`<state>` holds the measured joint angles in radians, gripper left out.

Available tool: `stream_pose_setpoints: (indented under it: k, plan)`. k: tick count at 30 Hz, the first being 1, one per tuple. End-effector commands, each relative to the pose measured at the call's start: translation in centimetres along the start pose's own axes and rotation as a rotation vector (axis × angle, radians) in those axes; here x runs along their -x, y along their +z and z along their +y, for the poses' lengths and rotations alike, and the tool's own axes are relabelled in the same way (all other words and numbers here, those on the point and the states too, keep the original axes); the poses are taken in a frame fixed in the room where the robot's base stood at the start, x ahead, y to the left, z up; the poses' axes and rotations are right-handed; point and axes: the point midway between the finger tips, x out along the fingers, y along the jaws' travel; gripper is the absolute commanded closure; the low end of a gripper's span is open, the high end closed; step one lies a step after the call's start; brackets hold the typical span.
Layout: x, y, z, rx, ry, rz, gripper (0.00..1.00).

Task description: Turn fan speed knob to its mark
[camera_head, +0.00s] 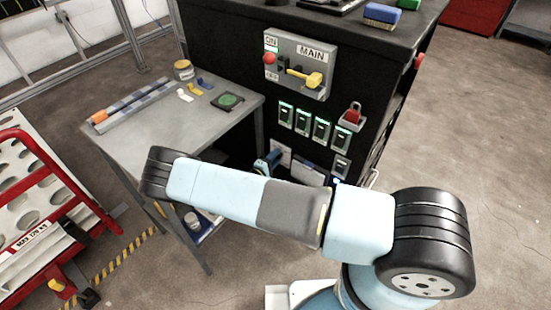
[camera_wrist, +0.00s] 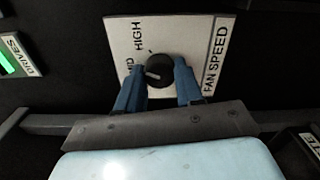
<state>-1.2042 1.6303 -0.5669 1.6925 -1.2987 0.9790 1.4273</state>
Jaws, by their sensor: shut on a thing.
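The fan speed knob (camera_wrist: 160,70) is small, round and black, with a light pointer line, on a white plate (camera_wrist: 122,32) in the wrist view. The plate is lettered FAN SPEED, HIGH and a partly hidden word ending in D. The pointer is aimed left, toward that partly hidden word. My gripper (camera_wrist: 160,78) has its two blue fingers on either side of the knob, shut on it. In the head view the plate (camera_head: 281,152) shows only in part behind my arm, and the knob is hidden there.
The black cabinet carries a MAIN panel (camera_head: 312,75) with a yellow lever (camera_head: 305,78), and green-lit switches (camera_head: 303,122) below. A grey worktable (camera_head: 160,125) stands left of it.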

Motion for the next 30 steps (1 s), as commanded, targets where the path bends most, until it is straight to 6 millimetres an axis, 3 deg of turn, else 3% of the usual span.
stream_pose_setpoints:
  k: [15, 30]
  plan:
    - [0.08, 0.33, -0.53, -0.438, -0.006, -0.004, 0.94]
    - [0.11, 0.14, -0.52, -0.619, -0.008, -0.003, 0.94]
